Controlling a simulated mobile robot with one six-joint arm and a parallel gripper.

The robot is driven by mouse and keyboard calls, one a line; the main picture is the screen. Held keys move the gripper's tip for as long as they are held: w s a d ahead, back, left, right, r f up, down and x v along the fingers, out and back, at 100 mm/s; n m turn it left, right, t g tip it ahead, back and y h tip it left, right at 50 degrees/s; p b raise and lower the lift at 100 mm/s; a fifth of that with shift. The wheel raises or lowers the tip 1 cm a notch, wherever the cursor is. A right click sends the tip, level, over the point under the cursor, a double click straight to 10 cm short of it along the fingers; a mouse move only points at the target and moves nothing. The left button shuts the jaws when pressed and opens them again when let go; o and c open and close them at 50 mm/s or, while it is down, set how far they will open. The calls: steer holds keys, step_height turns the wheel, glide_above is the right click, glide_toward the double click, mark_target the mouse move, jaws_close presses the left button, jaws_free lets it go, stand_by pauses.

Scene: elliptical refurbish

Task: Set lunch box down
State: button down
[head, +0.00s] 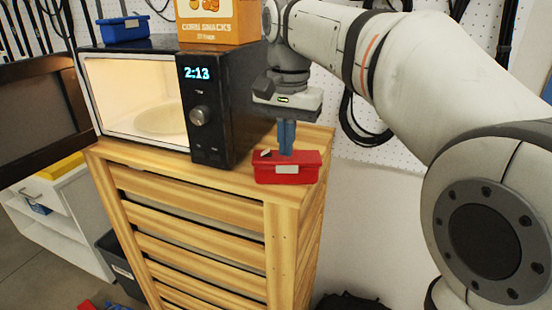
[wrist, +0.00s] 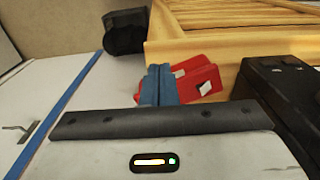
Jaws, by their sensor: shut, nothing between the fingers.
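A red lunch box (head: 287,170) with a pale label sits at the front right corner of the wooden cabinet top (head: 230,178), beside the microwave. It looks upright and close to the edge. My gripper (head: 286,151) points down at the red box with its blue fingers together and nothing between them. The fingertips overlap the top of the box in the head view; whether they touch it I cannot tell. In the wrist view the red box (wrist: 209,74) shows behind and right of the closed fingers (wrist: 158,84), which hide part of it.
A black microwave (head: 226,110) with its door open stands left of the red box. A blue box (head: 124,28) and a corn snacks carton (head: 218,20) are on top of it. A pegboard wall with cables is behind.

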mark_target(271, 175)
steer(key=shift+m, duration=0.4)
steer(key=w+f, duration=0.1)
steer(key=f, duration=0.1)
steer(key=w+a+f, duration=0.1)
steer(key=f, duration=0.2)
steer(key=w+a+f, duration=0.1)
steer(key=w+f, duration=0.1)
steer(key=f, duration=0.1)
steer(key=shift+w+d+f+p, duration=0.1)
steer(key=shift+w+d+p, duration=0.2)
steer(key=shift+w, duration=0.2)
steer(key=w+p, duration=0.1)
steer(key=w, duration=0.1)
steer(key=w+d+p, duration=0.1)
steer(key=w, duration=0.1)
steer(key=w+d+p, duration=0.1)
steer(key=p, duration=0.1)
steer(key=shift+w+d, duration=0.15)
steer(key=shift+w, duration=0.25)
steer(key=shift+w+d, duration=0.15)
steer(key=shift+w, duration=0.15)
